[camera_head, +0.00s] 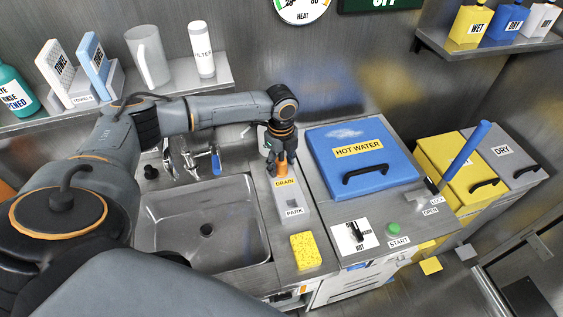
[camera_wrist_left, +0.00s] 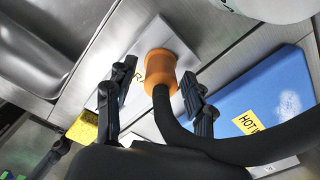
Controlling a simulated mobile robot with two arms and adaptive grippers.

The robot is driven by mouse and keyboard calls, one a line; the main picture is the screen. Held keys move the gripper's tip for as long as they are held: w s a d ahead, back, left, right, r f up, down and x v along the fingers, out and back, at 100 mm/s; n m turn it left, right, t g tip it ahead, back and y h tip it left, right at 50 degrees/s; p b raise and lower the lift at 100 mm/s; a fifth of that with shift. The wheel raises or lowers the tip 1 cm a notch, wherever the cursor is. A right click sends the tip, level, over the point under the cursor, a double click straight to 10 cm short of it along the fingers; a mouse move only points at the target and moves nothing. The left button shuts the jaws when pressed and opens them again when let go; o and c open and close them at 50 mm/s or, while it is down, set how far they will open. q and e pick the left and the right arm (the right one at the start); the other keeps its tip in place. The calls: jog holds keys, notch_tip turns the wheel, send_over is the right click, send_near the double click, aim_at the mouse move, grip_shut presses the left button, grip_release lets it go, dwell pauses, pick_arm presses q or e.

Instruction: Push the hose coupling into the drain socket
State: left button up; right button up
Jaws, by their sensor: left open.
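The orange hose coupling (camera_head: 282,169) is upright at the DRAIN end of the grey socket block (camera_head: 292,198). My left gripper (camera_head: 280,158) is just above it, pointing down. In the left wrist view the coupling (camera_wrist_left: 160,66) lies between the two open fingers (camera_wrist_left: 157,74), with visible gaps on both sides. A black hose (camera_wrist_left: 168,118) runs from the coupling. The coupling covers the drain socket, so I cannot tell how deep it sits. The PARK end of the block is empty. My right gripper is not in view.
A steel sink (camera_head: 205,229) lies left of the block, with a faucet (camera_head: 190,160) behind it. A yellow sponge (camera_head: 305,251) lies in front. The blue HOT WATER lid (camera_head: 362,158) is close on the right. A shelf (camera_head: 150,95) with bottles and boxes is behind my arm.

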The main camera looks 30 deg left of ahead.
pick_arm(q)
notch_tip(320, 180, up, 12)
jog(key=shift+r+b, duration=0.15)
jog(key=shift+b, duration=0.55)
